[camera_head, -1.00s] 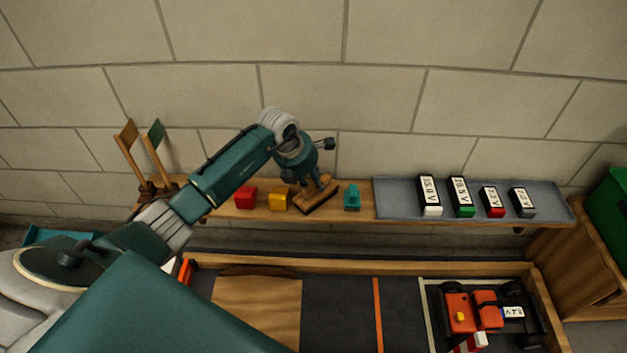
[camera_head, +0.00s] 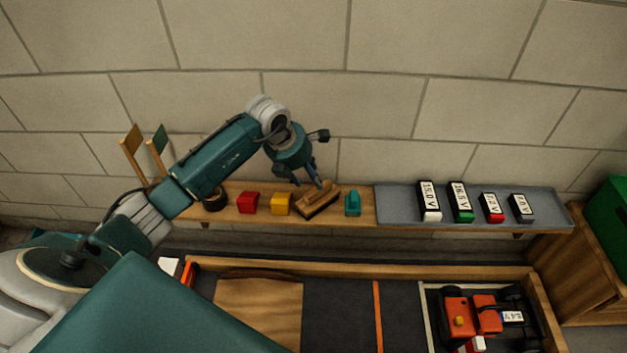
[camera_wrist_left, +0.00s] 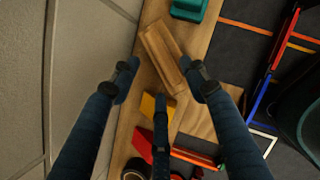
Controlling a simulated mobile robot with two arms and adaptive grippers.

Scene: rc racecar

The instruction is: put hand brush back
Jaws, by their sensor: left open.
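The wooden hand brush (camera_head: 316,203) lies at a slant on the wooden wall shelf, between a yellow block and a teal block. My left gripper (camera_head: 312,184) is just above the brush, its fingers pointing down. In the left wrist view, the brush (camera_wrist_left: 162,54) shows ahead of and between the spread fingers of my left gripper (camera_wrist_left: 160,80), which is open and empty. Whether a fingertip still touches the brush is hard to tell. My right gripper is not in view.
The yellow block (camera_head: 281,204), red block (camera_head: 247,203) and teal block (camera_head: 353,203) stand close by on the shelf (camera_head: 227,215). A grey tray (camera_head: 395,205) with several labelled batteries is to the right. The block wall (camera_head: 380,110) is close behind. An orange car (camera_head: 462,315) sits below.

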